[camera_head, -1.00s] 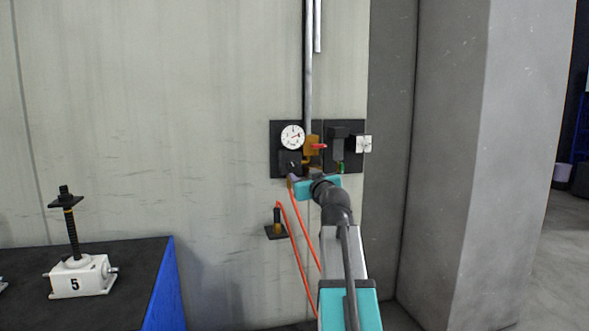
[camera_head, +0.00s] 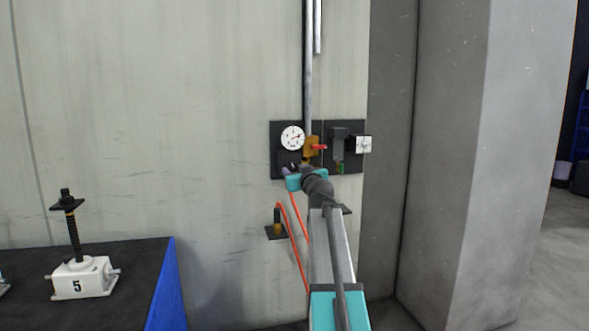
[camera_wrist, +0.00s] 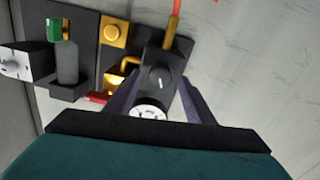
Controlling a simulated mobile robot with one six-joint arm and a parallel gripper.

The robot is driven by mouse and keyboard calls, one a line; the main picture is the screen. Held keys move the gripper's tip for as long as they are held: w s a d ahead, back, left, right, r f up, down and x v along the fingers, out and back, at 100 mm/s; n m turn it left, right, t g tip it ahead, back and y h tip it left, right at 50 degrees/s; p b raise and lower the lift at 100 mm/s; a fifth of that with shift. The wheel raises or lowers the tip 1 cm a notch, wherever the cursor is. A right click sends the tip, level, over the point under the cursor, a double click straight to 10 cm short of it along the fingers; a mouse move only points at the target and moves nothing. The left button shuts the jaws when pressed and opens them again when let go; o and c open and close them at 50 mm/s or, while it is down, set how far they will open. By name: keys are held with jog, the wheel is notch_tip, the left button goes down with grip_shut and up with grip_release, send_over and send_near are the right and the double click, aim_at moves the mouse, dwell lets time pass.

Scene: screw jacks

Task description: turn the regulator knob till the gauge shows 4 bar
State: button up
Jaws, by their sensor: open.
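The round white gauge (camera_head: 292,137) is on a black wall panel; its dark needle points roughly right, but the figures are too small to read. The dark regulator knob (camera_wrist: 160,78) with a white mark shows in the wrist view, beside the gauge (camera_wrist: 150,112), which is partly hidden. In the head view the knob (camera_head: 292,166) sits below the gauge, just above my gripper. My gripper (camera_wrist: 161,84) is open, with one finger on each side of the knob in the picture. I cannot tell whether the fingers touch it.
A brass valve with a red handle (camera_head: 318,147) and a grey block with a white-faced part (camera_head: 363,144) sit right of the gauge. An orange hose (camera_head: 298,240) hangs below. A concrete pillar (camera_head: 440,160) stands right; a bench with a screw jack (camera_head: 82,277) is left.

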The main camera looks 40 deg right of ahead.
aim_at(293, 167)
jog(key=shift+x, duration=1.35)
jog(key=c, duration=1.1)
jog(key=shift+o, duration=0.2)
jog(key=shift+m, duration=0.3)
jog(key=m, duration=0.5)
jog(key=shift+m+p, duration=0.4)
jog(key=m+p, duration=0.1)
jog(key=m, duration=0.2)
jog(key=shift+a, duration=0.1)
jog(key=shift+m+p, duration=0.85)
jog(key=shift+m, duration=1.05)
